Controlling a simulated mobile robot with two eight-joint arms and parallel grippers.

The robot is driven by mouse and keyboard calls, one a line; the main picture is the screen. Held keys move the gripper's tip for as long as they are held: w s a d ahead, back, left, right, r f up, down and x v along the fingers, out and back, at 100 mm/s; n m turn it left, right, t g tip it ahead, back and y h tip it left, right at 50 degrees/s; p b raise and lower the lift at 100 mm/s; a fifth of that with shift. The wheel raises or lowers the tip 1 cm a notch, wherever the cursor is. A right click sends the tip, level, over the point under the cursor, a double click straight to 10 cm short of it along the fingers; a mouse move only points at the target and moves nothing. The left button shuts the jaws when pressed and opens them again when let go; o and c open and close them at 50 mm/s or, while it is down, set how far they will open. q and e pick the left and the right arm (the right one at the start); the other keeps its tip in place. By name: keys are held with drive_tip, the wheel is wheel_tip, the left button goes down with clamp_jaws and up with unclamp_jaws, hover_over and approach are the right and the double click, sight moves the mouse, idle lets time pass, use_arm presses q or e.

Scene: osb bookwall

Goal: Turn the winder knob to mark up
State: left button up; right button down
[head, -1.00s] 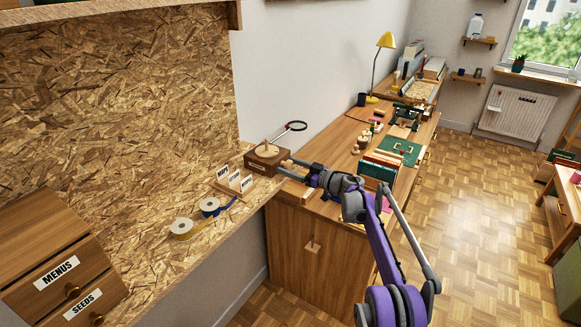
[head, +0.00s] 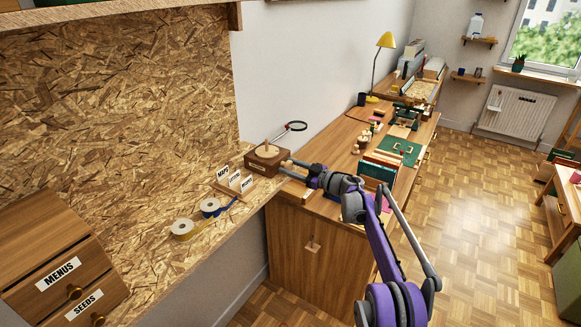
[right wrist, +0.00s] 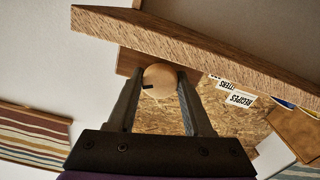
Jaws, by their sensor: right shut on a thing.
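The winder is a brown wooden box (head: 268,161) with a pale round disc and peg on top, at the right end of the chipboard shelf in the head view. Its knob is a round, pale wooden one (right wrist: 165,74) with a short dark mark, which points to the left in the right wrist view. That view is turned over, with card lettering upside down. My right gripper (head: 287,166) reaches the winder's right side. Its two fingers are shut on the knob, one on each side. My left gripper is not in view.
A magnifier (head: 296,126) rises behind the winder. The wooden bench (head: 345,150) beyond holds books and tools. The parquet floor is open at the right.

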drive_tip(key=shift+n+p, duration=0.3)
drive_tip(key=shift+n, duration=1.9)
drive_tip(key=shift+c, duration=1.5)
unclamp_jaws()
